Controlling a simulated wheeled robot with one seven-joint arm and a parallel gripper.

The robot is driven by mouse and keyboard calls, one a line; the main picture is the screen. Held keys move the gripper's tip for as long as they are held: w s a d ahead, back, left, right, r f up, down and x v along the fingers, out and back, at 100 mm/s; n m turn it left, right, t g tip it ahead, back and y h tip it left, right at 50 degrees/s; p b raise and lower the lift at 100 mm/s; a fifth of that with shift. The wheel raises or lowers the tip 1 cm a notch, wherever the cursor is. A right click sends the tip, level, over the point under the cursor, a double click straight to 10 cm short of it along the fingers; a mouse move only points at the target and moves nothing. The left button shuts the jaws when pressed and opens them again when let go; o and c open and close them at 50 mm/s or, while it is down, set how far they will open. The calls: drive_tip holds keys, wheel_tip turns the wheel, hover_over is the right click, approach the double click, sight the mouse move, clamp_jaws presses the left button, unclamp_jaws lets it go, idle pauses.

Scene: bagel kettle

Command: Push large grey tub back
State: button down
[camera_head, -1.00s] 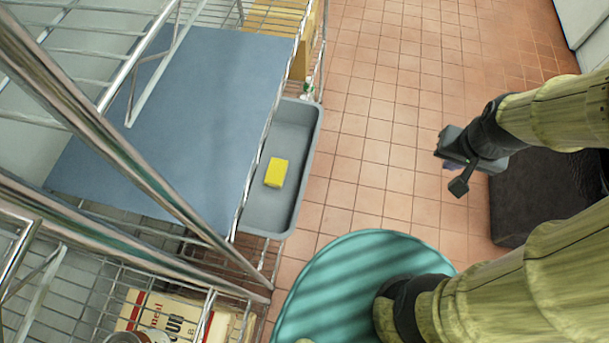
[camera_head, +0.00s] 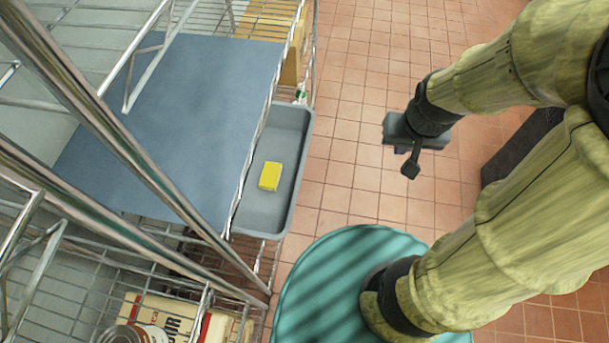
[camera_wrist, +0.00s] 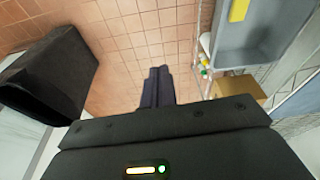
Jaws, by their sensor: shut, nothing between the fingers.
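The large grey tub (camera_head: 296,150) sits on a wire shelf under a blue-grey panel and sticks out over its right edge. A yellow block (camera_head: 270,176) lies inside the tub. In the wrist view the tub (camera_wrist: 232,58) shows at the top right, with the yellow block (camera_wrist: 239,10) in it. My gripper (camera_head: 402,150) is to the right of the tub, apart from it, above the tiled floor. In the wrist view its fingers (camera_wrist: 157,72) are together and empty. The tub's left part is hidden under the panel.
The wire rack's metal posts (camera_head: 120,150) cross the left side. A cardboard box (camera_head: 295,55) and small bottles (camera_head: 300,93) stand behind the tub. A dark bin (camera_wrist: 50,78) stands on the floor. Tiled floor (camera_head: 350,100) lies clear between gripper and tub.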

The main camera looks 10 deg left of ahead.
drive_tip(key=w+a+f+m+y+b, duration=0.3)
drive_tip(key=w+f+m+b, duration=0.1)
drive_tip(key=f, duration=0.7)
drive_tip(key=w+a+f+m+g+y+b, duration=0.1)
drive_tip(key=w+a+f+m+y+b, duration=0.2)
drive_tip(key=f, duration=0.9)
drive_tip(key=w+a+f+m+g+y+b, duration=0.1)
drive_tip(key=w+a+f+m+y+b, duration=0.2)
drive_tip(key=w+f+m+b, duration=0.2)
wheel_tip(320, 180, down, 8)
drive_tip(key=m+b, duration=0.3)
drive_tip(key=m, duration=0.3)
drive_tip(key=shift+w+a+r+m, duration=0.2)
drive_tip(key=shift+a+r+m, duration=0.05)
drive_tip(key=shift+m, duration=0.15)
drive_tip(key=a+r+b+x, duration=0.2)
drive_tip(key=x, duration=1)
drive_tip(key=shift+a+f, duration=0.25)
drive_tip(key=shift+a, duration=0.05)
drive_tip(key=shift+w, duration=0.2)
